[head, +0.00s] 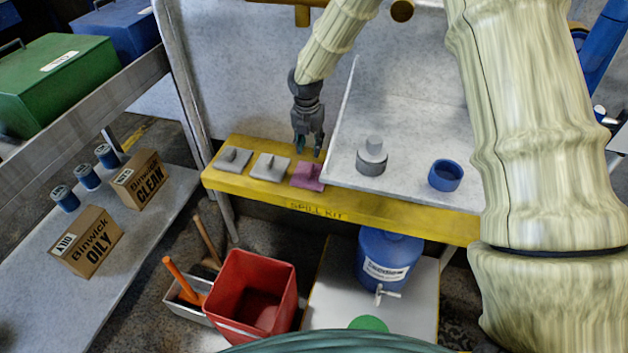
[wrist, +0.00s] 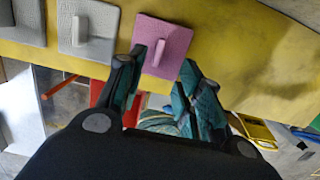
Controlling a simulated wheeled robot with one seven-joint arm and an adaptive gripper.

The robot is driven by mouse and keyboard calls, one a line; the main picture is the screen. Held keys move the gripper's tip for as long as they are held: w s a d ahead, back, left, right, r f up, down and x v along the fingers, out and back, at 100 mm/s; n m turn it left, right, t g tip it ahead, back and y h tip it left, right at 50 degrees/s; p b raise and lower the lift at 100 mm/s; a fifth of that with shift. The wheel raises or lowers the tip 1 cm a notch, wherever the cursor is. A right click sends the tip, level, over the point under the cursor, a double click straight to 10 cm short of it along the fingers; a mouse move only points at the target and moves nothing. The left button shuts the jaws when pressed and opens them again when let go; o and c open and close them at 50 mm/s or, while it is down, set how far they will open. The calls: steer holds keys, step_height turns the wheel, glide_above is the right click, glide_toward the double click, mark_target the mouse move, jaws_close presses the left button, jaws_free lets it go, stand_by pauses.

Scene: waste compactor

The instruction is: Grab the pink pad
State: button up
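The pink pad (head: 307,176) lies on the yellow spill kit shelf (head: 350,212), at the right end of a row of pads, close to the grey panel. It has a small raised handle on top. In the wrist view the pink pad (wrist: 163,46) is just beyond the fingertips, its handle between their lines. My gripper (head: 308,147) hangs above and just behind the pad, pointing down. In the wrist view my gripper (wrist: 170,65) has its fingers apart with nothing between them.
Two grey pads (head: 269,167) (head: 233,159) with handles lie left of the pink one. A grey board (head: 405,130) with a grey knobbed piece (head: 372,157) and a blue ring (head: 445,175) is to the right. A red bin (head: 254,292) and a blue jug (head: 388,259) stand below.

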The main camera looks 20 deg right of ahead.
steer(key=shift+w+d+f, duration=0.1)
steer(key=shift+d+f, duration=0.05)
steer(key=shift+f, duration=0.35)
glide_above(310, 167)
step_height(310, 167, down, 4)
steer(key=shift+d+f, duration=0.1)
steer(key=shift+f, duration=2.75)
steer(key=shift+c, duration=0.2)
jaws_close()
